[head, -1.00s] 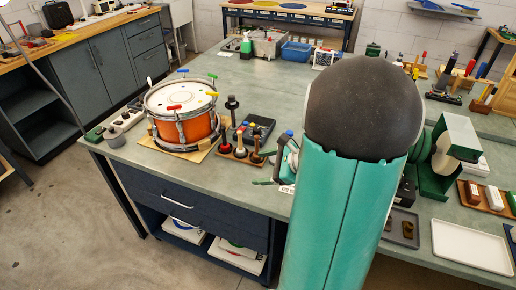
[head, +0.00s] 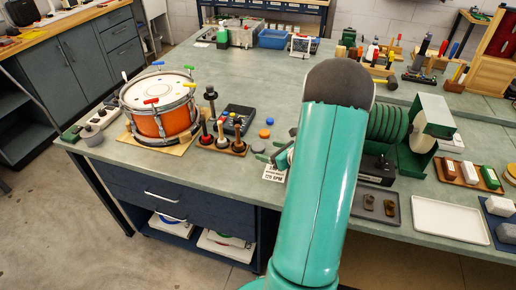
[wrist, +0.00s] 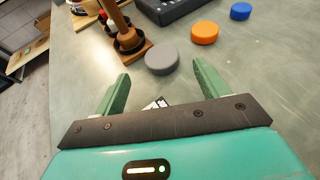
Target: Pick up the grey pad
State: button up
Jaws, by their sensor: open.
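The grey pad (wrist: 162,60) is a small flat disc lying on the grey-green bench top, near the upper middle of the wrist view. In the head view the grey pad (head: 258,147) lies just right of the mallet stand, partly hard to make out against the bench. My gripper (wrist: 158,80) is open, its two green fingers spread wide, with the pad just beyond the gap between the tips. Nothing is between the fingers. In the head view my gripper is mostly hidden behind my arm.
An orange pad (head: 264,134) and a blue pad (head: 270,121) lie beyond the grey one. A wooden stand with mallets (head: 222,146) is close on the left, with a black control box (head: 237,118) behind it. A printed card (head: 274,173) lies near the front edge.

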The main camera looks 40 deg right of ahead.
aim_at(259, 147)
jog(key=x, duration=0.5)
jog(key=shift+w+d+r, duration=0.15)
jog(key=shift+w, duration=0.05)
jog(key=c, duration=1.1)
